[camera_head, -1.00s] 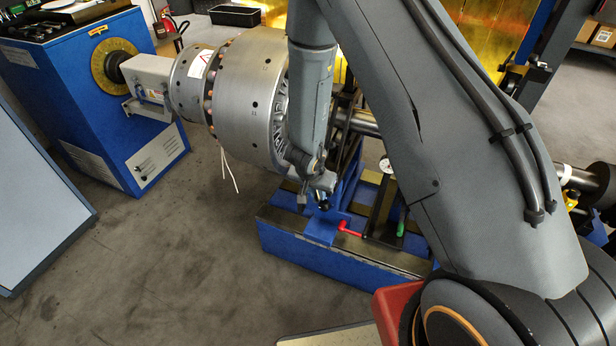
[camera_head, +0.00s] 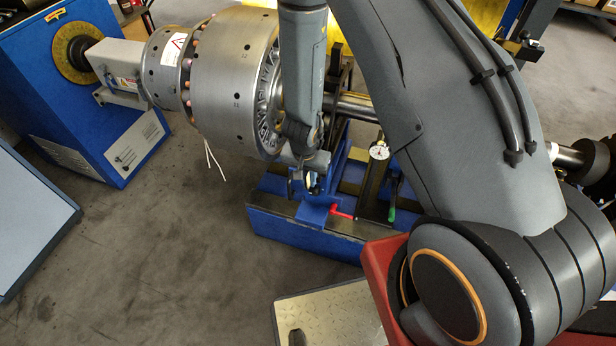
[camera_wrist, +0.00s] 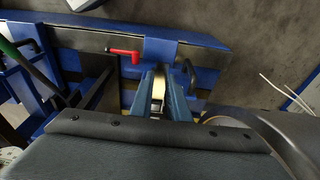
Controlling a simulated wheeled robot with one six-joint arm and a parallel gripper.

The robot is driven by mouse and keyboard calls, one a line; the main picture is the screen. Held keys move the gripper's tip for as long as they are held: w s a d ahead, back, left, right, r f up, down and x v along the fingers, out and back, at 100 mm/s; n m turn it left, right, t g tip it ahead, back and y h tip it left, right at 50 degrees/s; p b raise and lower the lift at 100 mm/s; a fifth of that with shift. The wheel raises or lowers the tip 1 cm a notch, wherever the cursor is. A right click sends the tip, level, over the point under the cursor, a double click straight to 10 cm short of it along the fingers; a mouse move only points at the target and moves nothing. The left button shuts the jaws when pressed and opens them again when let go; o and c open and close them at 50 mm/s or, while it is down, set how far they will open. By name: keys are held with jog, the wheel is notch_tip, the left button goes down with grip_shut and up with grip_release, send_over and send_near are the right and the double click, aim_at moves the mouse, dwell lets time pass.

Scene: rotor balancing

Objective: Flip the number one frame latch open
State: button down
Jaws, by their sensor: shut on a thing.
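My gripper (camera_head: 309,182) reaches down to the blue roller frame (camera_head: 316,214) beside the large grey rotor (camera_head: 235,85). Its jaws are shut on a small part at the top of this frame, which I take for the frame latch; the jaws hide most of it.
A green-handled lever (camera_head: 391,214) and a dial gauge (camera_head: 379,151) are to the right of the frame. The rotor shaft (camera_head: 357,108) runs behind my arm. White wires (camera_head: 214,160) hang below the rotor. The floor at front left is clear.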

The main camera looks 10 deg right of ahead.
aim_at(307, 185)
jog(key=c, duration=1.7)
grip_release()
jog(key=shift+d, duration=0.1)
jog(key=r+p, duration=0.1)
jog(key=r, duration=0.1)
jog(key=r+p, duration=0.2)
jog(key=r, duration=0.1)
jog(key=s+r+p, duration=0.1)
jog(key=r, duration=0.1)
jog(key=shift+a+r+p, duration=0.3)
jog(key=shift+a+r, duration=0.05)
jog(key=shift+a, duration=0.05)
